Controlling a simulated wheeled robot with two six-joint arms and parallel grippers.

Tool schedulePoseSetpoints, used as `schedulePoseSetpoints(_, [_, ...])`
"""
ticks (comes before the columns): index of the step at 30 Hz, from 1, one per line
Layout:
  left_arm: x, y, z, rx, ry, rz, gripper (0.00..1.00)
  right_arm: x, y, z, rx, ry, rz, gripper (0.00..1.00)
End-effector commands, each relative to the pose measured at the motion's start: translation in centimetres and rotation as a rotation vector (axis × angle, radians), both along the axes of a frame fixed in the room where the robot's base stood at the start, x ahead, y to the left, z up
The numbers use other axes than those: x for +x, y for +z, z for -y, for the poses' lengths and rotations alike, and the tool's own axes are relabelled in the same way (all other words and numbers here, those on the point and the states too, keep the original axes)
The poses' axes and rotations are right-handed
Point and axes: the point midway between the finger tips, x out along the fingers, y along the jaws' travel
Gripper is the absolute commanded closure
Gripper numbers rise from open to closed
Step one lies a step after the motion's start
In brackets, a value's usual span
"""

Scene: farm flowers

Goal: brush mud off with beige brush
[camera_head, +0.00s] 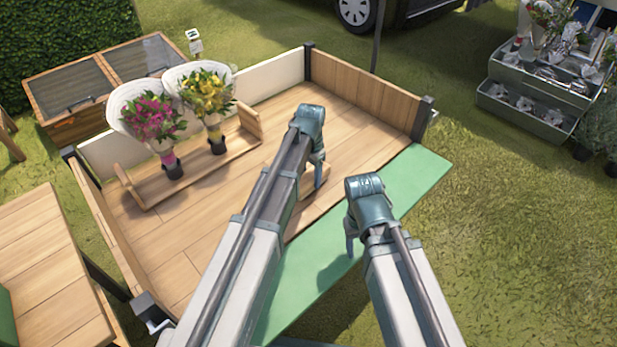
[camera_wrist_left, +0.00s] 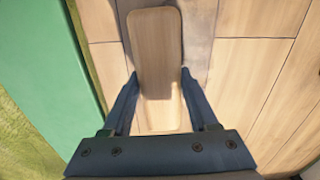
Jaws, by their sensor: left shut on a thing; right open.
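The beige brush (camera_wrist_left: 157,50) is a flat, rounded wooden block in the left wrist view. My left gripper (camera_wrist_left: 158,92) is shut on it, one finger at each side. In the head view the brush (camera_head: 318,186) shows partly behind my left gripper (camera_head: 318,176), low over the plank floor (camera_head: 178,270). Whether it touches the planks I cannot tell. A greyish smudge, perhaps mud, marks the planks beside the brush (camera_wrist_left: 200,45). My right gripper (camera_head: 350,240) is open and empty above the green strip; its fingers show only partly.
The green strip (camera_head: 425,172) runs along the platform's near edge. A wooden rack (camera_head: 215,177) with two wrapped bouquets (camera_head: 205,95) stands at the platform's left. Side boards (camera_head: 365,90) with dark corner posts edge the platform. Grass (camera_head: 500,240) lies open at right.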

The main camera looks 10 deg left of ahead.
Motion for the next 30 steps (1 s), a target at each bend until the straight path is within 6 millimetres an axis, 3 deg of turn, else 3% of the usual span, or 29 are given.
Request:
schedulePoseSetpoints(15, [2.6, -0.3, 2.0, -0.001, -0.001, 0.001, 0.84, 0.0, -0.3, 0.0, 0.000, 0.000, 0.000, 0.42])
schedulePoseSetpoints(16, [2.6, -0.3, 2.0, -0.001, -0.001, 0.001, 0.85, 0.0, -0.3, 0.0, 0.000, 0.000, 0.000, 0.42])
schedulePoseSetpoints(17, [2.6, -0.3, 2.0, -0.001, -0.001, 0.001, 0.93, 0.0, -0.3, 0.0, 0.000, 0.000, 0.000, 0.42])
schedulePoseSetpoints(30, [4.8, -0.1, 3.6, -0.001, -0.002, 0.001, 0.92, 0.0, -0.1, 0.0, 0.000, 0.000, 0.000, 0.42])
